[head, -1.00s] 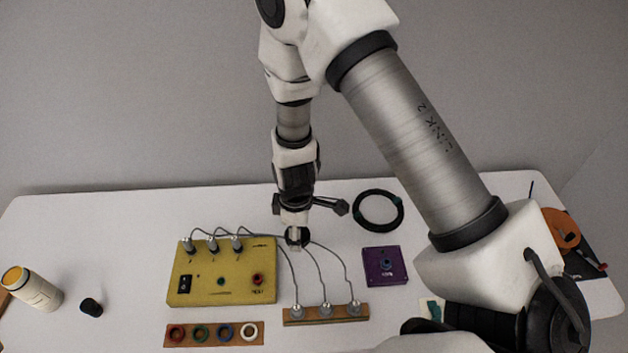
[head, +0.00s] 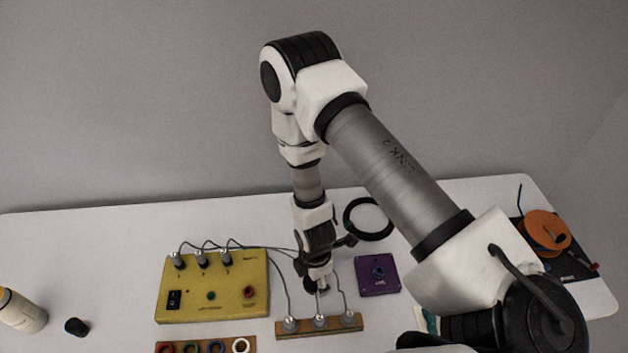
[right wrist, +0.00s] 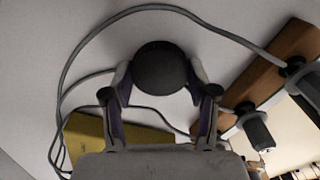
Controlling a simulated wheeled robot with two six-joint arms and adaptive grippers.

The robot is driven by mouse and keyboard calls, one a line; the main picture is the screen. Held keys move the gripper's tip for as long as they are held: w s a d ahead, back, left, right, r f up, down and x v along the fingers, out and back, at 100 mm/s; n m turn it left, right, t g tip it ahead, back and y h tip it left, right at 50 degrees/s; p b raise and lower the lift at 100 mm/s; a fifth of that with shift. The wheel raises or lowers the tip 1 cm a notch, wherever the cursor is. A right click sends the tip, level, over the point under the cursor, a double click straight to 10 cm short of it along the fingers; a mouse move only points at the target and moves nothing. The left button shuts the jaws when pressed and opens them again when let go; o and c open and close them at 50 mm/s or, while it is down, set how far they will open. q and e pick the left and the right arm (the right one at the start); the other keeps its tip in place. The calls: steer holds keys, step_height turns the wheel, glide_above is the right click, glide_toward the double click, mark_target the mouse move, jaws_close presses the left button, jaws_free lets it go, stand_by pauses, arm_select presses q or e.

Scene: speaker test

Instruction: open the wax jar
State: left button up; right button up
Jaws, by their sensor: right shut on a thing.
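My right gripper (head: 318,283) is low over the table, between the yellow box and the purple block, just behind the wooden plug strip. In the right wrist view its two fingers (right wrist: 162,85) are closed on the sides of a dark round piece (right wrist: 160,67). I cannot tell whether this is a lid or a whole jar, or whether it touches the table. I cannot tell which is the wax jar. My left gripper is not in view.
Grey cables run from the yellow box (head: 212,290) to the wooden plug strip (head: 292,330), around my right gripper. A purple block (head: 377,274) and a black ring (head: 368,218) lie to its right. An orange spool (head: 545,231) is at the far right. The table's back left is clear.

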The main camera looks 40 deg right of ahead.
steer(key=o, duration=1.3)
step_height(320, 180, up, 7)
steer(key=shift+w+r+p, duration=0.1)
steer(key=shift+p, duration=0.2)
step_height(320, 180, up, 5)
steer(key=shift+r+p, duration=0.1)
steer(key=shift+p, duration=1)
